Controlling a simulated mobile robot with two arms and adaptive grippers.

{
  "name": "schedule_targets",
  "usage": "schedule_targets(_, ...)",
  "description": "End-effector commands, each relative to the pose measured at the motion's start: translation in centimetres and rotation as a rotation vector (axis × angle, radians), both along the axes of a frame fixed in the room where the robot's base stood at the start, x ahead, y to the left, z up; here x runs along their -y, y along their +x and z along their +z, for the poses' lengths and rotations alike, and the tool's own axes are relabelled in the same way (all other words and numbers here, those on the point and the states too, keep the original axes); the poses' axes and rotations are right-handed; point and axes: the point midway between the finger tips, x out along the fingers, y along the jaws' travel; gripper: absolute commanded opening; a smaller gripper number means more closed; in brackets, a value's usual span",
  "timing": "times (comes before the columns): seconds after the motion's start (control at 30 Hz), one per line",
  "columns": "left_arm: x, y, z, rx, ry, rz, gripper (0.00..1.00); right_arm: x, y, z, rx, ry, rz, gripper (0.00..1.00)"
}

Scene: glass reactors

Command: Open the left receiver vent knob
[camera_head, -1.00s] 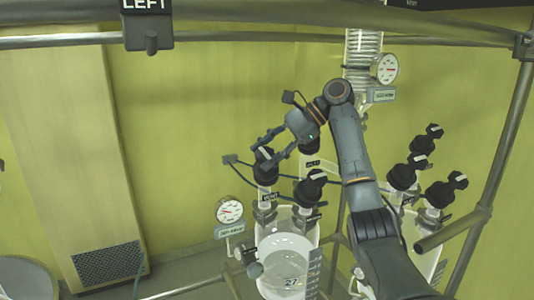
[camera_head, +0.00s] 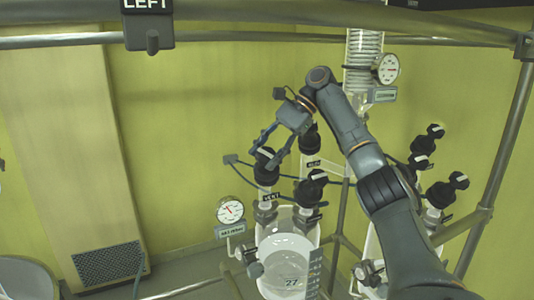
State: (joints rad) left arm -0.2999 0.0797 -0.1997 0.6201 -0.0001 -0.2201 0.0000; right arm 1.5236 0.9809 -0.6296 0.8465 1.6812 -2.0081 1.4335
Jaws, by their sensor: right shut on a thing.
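The left receiver (camera_head: 288,240) is a clear glass vessel at the lower middle, marked 27. The vent knob (camera_head: 266,172) is black with a pale stripe on top and sits above the VENT label at the receiver's left. My right gripper (camera_head: 268,153) comes down from the upper right and is shut on the vent knob, one finger on each side. Its fingers partly cover the knob's top, so its exact turn is hard to tell. My left gripper is not in view.
Another black knob (camera_head: 312,188) stands close to the right of the vent knob, and a third is partly hidden behind my gripper. A dial gauge (camera_head: 230,211) is at the left. More black knobs (camera_head: 440,193) stand over the right receiver. Metal rails cross the top.

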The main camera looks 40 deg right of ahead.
Motion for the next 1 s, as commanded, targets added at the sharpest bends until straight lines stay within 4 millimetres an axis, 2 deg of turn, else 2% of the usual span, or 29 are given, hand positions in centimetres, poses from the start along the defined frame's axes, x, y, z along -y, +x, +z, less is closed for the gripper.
schedule_targets(0.03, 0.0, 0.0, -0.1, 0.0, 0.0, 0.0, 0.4, 0.0, -0.1, -0.6, -0.019, -0.005, 0.005, 0.14)
schedule_targets(0.37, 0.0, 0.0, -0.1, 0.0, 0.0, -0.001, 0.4, 0.0, -0.1, -0.7, -0.022, -0.008, 0.005, 0.14)
schedule_targets(0.4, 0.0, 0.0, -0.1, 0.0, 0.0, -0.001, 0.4, 0.0, -0.1, -0.7, -0.022, -0.008, 0.005, 0.52)
schedule_targets(0.5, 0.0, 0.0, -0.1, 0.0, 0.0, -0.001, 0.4, 0.0, -0.1, -0.6, -0.018, -0.007, 0.003, 0.69)
schedule_targets(0.87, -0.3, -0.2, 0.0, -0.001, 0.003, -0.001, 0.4, 0.0, 0.0, -0.1, -0.008, -0.004, 0.003, 0.69)
schedule_targets(1.0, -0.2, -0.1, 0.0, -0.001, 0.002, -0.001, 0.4, 0.0, 0.0, 0.8, -0.006, -0.004, 0.002, 0.69)
